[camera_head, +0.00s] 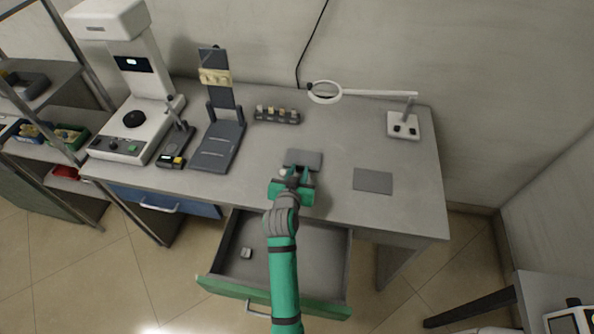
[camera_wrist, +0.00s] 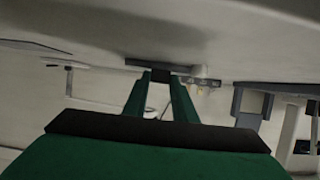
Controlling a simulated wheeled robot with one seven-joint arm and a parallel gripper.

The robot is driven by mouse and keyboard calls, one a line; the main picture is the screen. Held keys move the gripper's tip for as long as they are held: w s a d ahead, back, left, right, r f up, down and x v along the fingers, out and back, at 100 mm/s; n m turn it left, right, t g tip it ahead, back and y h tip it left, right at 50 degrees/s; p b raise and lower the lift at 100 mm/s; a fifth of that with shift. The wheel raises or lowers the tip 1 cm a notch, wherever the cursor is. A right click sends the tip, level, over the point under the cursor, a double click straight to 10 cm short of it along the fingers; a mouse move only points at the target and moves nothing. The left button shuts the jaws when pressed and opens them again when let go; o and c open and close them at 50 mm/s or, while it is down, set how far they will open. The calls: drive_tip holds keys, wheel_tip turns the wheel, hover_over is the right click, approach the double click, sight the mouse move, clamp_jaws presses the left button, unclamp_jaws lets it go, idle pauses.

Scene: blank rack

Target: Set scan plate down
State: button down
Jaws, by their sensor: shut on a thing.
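A dark grey plate (camera_head: 304,159), which I take to be the scan plate, shows just beyond my fingertips, low over the table. In the wrist view it is a thin dark strip (camera_wrist: 134,63) seen nearly edge-on, close to the table surface. My gripper (camera_head: 293,173) is shut on a dark part of it between the green fingers, also seen in the wrist view (camera_wrist: 160,76). The fingers hide part of the plate in the head view. I cannot tell whether it touches the table.
A similar flat grey plate (camera_head: 373,181) lies to the right. A small pale object (camera_head: 283,172) is left of my gripper. A vial rack (camera_head: 277,116), dark stand (camera_head: 216,147) and magnifier lamp (camera_head: 404,125) stand farther back. An open drawer (camera_head: 305,254) is below the front edge.

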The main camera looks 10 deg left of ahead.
drive_tip(key=c, duration=1.5)
unclamp_jaws()
drive_tip(key=shift+a, duration=0.1)
drive_tip(key=shift+o, duration=0.2)
drive_tip(key=shift+a, duration=0.1)
